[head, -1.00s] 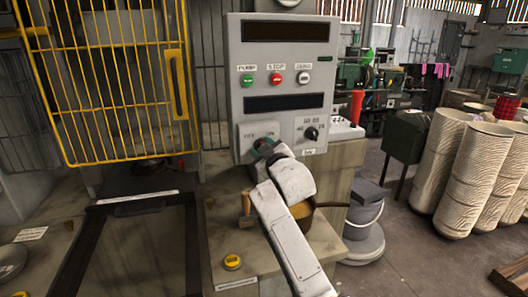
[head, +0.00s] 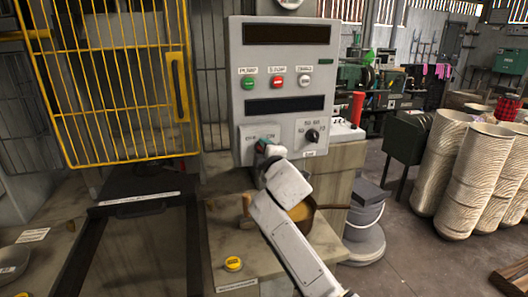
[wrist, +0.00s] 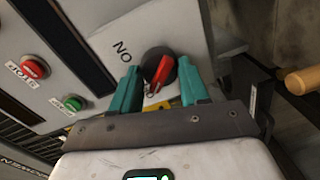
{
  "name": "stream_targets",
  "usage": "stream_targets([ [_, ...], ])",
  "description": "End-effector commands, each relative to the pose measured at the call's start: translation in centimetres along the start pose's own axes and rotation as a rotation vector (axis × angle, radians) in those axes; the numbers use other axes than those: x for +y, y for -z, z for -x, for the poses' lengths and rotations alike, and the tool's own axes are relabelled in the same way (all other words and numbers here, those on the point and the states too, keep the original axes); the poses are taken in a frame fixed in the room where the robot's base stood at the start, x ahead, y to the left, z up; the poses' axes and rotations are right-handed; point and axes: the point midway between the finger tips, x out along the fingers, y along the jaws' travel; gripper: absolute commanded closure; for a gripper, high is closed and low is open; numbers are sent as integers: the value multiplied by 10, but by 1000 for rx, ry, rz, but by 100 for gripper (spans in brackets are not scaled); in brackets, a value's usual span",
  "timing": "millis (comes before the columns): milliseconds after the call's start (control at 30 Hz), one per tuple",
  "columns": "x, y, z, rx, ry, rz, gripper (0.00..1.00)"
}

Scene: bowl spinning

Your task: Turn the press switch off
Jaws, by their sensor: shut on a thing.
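The press switch is a black round dial with a red lever handle (wrist: 160,72), on a light plate low on the grey control panel (wrist: 165,25). The word ON is printed beside it in the wrist view. My gripper (wrist: 160,85) has its two teal fingers on either side of the dial, shut on it. The panel also shows upright in the head view (head: 282,58). There my gripper (head: 264,146) is at the lower left of the panel and hides most of the switch.
Green, red and white buttons (head: 277,82) sit above the switch. A black selector dial (head: 312,136) is to its right. A yellow cage door (head: 120,85) stands at left. A yellow-and-wood pan (head: 318,208) lies below, behind my arm.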

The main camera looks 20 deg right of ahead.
Motion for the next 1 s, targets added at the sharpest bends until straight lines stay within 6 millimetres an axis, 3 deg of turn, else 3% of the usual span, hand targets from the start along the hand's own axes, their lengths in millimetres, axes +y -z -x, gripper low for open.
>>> stream_targets([
  [567, -2, 2, 0, 0, 1, 39, 86],
  [600, -2, 2, 0, 0, 1, 39, 54],
  [867, -1, 1, 0, -1, 1, 37, 30],
  [1000, -1, 1, 0, -2, 0, 36, 30],
])
